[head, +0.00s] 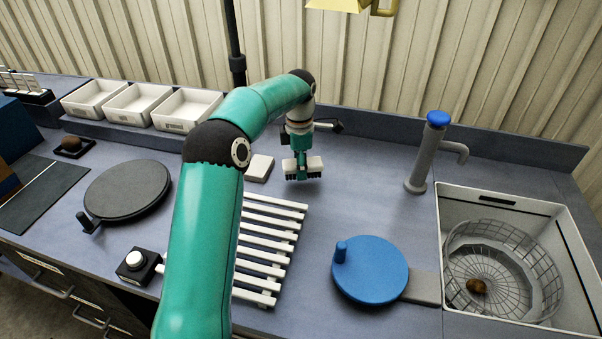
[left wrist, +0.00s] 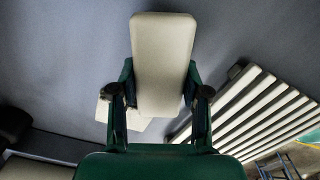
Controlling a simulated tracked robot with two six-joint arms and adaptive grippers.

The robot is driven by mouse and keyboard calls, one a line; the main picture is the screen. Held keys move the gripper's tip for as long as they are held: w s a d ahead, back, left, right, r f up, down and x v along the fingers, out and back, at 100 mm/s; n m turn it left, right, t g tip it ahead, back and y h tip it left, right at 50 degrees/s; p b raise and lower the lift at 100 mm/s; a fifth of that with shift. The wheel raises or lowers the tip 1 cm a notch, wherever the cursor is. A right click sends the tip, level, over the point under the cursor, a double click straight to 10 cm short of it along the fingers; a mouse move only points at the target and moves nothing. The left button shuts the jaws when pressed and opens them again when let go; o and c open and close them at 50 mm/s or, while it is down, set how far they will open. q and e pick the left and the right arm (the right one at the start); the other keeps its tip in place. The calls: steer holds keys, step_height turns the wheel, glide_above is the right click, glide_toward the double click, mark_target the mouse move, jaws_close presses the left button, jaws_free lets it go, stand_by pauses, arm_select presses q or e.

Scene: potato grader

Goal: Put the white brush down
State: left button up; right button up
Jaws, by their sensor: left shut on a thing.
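The white brush (head: 315,165) is in my left gripper (head: 302,170), at the back middle of the counter. It has a white back and dark bristles facing down. In the left wrist view the brush's long white back (left wrist: 163,60) lies between the two fingers, which close on it from both sides. The bristles are close over the counter; I cannot tell whether they touch it. A flat white block (head: 259,168) lies just left of the brush. My right gripper is in neither view.
A white slatted rack (head: 272,238) is in front of the brush. A blue round lid with a knob (head: 370,270), a tap (head: 420,160) and a sink with a wire basket (head: 502,262) are to the right. White bins (head: 186,110) stand back left. Counter right of the brush is clear.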

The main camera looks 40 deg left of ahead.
arm_select(q)
steer(key=shift+f, duration=1.3)
steer(key=o, duration=1.2)
steer(key=shift+f, duration=0.1)
steer(key=shift+r, duration=0.45)
step_height(320, 180, up, 11)
steer(key=shift+r+p, duration=0.15)
steer(key=shift+p, duration=0.55)
